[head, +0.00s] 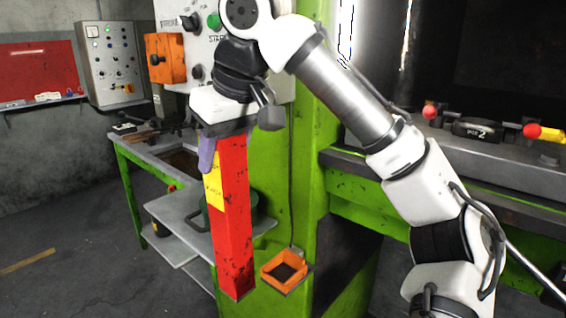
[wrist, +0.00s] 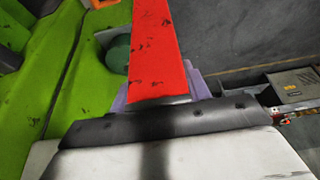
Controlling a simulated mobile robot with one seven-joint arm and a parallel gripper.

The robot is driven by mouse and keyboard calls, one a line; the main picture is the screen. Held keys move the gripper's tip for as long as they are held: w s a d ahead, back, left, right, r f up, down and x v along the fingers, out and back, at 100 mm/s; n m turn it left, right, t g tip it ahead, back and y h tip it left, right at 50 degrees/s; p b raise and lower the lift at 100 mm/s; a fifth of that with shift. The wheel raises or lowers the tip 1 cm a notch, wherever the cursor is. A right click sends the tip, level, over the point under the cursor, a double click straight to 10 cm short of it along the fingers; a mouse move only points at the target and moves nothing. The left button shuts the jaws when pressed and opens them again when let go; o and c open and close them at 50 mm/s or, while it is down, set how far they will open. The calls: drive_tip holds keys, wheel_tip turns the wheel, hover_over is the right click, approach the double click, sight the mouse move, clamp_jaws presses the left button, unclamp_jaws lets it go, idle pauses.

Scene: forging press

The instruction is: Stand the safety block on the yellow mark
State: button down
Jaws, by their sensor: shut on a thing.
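The safety block is a long red bar (head: 236,225) with a yellow label, hanging nearly upright and slightly tilted in the head view. My gripper (head: 217,140) is shut on its upper end, with a purple finger showing beside it. The block's lower end hangs free in front of the green press column. In the wrist view the red block (wrist: 157,50) runs up from between the purple fingers (wrist: 168,92). I cannot make out the yellow mark in either view.
A green-legged workbench (head: 165,150) stands behind the block, with a control box (head: 113,62) on the wall. The press bed (head: 480,160) with a red-knobbed control is at right.

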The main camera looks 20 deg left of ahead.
drive_tip(key=w+d+p, duration=0.1)
drive_tip(key=w+d, duration=0.1)
drive_tip(key=w, duration=0.4)
drive_tip(key=w+d+p, duration=0.2)
drive_tip(key=w+d, duration=0.1)
drive_tip(key=w, duration=0.4)
wheel_tip(320, 180, down, 6)
drive_tip(key=p, duration=0.1)
drive_tip(key=shift+a+f+p, duration=0.15)
drive_tip(key=shift+a+p, duration=0.05)
drive_tip(key=shift+p, duration=0.1)
drive_tip(key=shift+s+f, duration=0.1)
drive_tip(key=shift+f, duration=0.15)
drive_tip(key=c, duration=0.7)
unclamp_jaws()
drive_tip(key=shift+f+b, duration=0.2)
drive_tip(key=shift+b, duration=0.35)
